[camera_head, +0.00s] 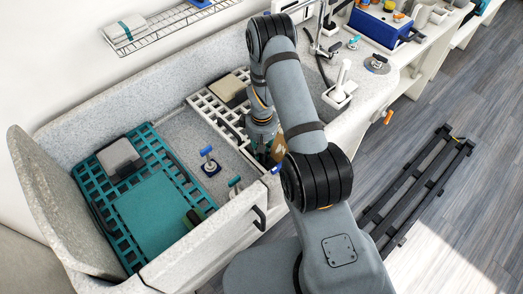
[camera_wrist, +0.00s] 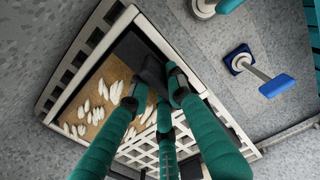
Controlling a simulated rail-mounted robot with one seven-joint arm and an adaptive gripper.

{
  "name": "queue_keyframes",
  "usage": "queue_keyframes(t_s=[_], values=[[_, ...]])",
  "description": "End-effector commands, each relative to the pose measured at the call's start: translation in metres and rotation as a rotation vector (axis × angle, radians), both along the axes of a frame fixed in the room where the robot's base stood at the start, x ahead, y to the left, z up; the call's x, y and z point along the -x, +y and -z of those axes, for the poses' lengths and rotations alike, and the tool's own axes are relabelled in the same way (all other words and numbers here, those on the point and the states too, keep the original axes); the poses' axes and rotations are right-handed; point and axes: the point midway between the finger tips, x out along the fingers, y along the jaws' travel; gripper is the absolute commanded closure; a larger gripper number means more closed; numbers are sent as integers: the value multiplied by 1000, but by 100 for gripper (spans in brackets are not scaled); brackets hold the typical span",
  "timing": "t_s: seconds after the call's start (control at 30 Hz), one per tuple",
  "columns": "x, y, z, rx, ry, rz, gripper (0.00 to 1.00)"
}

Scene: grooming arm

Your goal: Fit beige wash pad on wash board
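The beige wash pad (camera_head: 229,89) is a brownish-beige block with a dark lower part. It lies at the far end of a white slotted board (camera_head: 202,104), which I take for the wash board. The board's near part has a brown panel with white leaf shapes (camera_wrist: 98,88). My gripper (camera_wrist: 155,95) is over this panel, well in front of the pad; in the head view my arm mostly hides it. Its teal fingers converge by a dark block (camera_wrist: 137,50). I cannot tell whether they grip it. The pad is not visible in the wrist view.
Left of the white board stand a blue-handled tool (camera_head: 208,160) and a teal-handled one (camera_head: 235,183). A teal slotted board (camera_head: 160,141) with a grey pad (camera_head: 119,157) lies farther left. The speckled basin floor between the boards is partly clear.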

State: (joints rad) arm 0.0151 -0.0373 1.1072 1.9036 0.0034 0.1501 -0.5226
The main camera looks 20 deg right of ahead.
Motion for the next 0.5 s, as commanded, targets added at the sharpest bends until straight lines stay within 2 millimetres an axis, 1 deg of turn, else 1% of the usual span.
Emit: queue_keyframes(t_s=[0.07,0.33,0.5], values=[[0,0,0,0,0,0,76],[0,0,0,0,0,0,60],[0,0,0,0,0,0,60]])
